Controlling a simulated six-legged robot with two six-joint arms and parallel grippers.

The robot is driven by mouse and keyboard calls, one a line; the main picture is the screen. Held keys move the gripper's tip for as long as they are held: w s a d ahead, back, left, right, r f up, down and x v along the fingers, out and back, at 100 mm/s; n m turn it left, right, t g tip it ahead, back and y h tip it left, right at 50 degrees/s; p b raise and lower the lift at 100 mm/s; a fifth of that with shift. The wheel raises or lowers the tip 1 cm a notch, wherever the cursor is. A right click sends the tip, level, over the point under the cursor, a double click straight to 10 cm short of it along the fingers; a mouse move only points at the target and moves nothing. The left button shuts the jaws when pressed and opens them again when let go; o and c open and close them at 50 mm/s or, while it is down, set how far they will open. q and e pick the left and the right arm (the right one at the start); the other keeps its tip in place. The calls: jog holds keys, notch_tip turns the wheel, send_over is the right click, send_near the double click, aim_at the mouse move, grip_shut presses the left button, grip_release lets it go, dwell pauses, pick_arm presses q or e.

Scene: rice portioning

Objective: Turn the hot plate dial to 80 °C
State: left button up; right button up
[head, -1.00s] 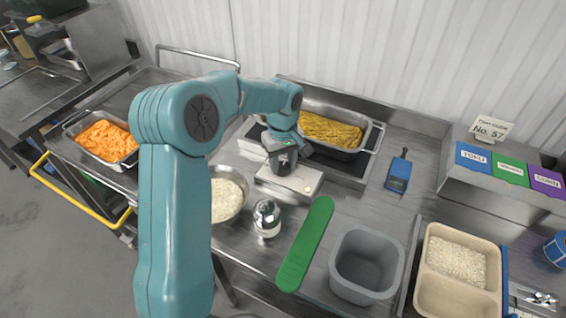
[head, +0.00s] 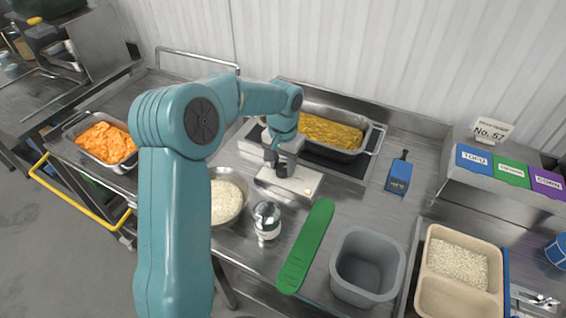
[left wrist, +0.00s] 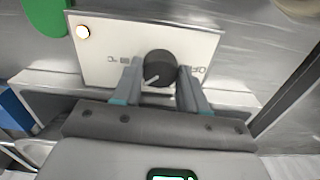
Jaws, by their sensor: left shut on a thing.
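The hot plate's control box (head: 301,184) has a pale face and sits in front of the hot plate (head: 343,171). In the left wrist view the black dial (left wrist: 160,68) stands on the pale panel (left wrist: 100,50), with a light pointer line slanting to the lower left. My left gripper (left wrist: 157,82) is shut on the dial, one finger on each side. In the head view my left gripper (head: 280,168) reaches down onto the box and hides the dial. A round lamp (left wrist: 83,32) glows on the panel. My right gripper is not in view.
A pan of yellow food (head: 372,143) sits on the hot plate. A steel bowl of rice (head: 240,213), a metal shaker (head: 266,222), a green spatula-like strip (head: 305,247) and a grey bin (head: 338,288) stand in front. A blue handheld device (head: 398,177) lies to the right.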

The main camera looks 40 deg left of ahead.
aim_at(283, 167)
pick_arm(q)
jog(key=m, duration=0.4)
jog(key=shift+m, duration=0.3)
jog(key=shift+m+p, duration=0.35)
jog(key=shift+m, duration=1.55)
jog(key=o, duration=1.1)
jog(key=shift+c, duration=0.2)
notch_tip(283, 167, up, 16)
jog(key=shift+r, duration=0.2)
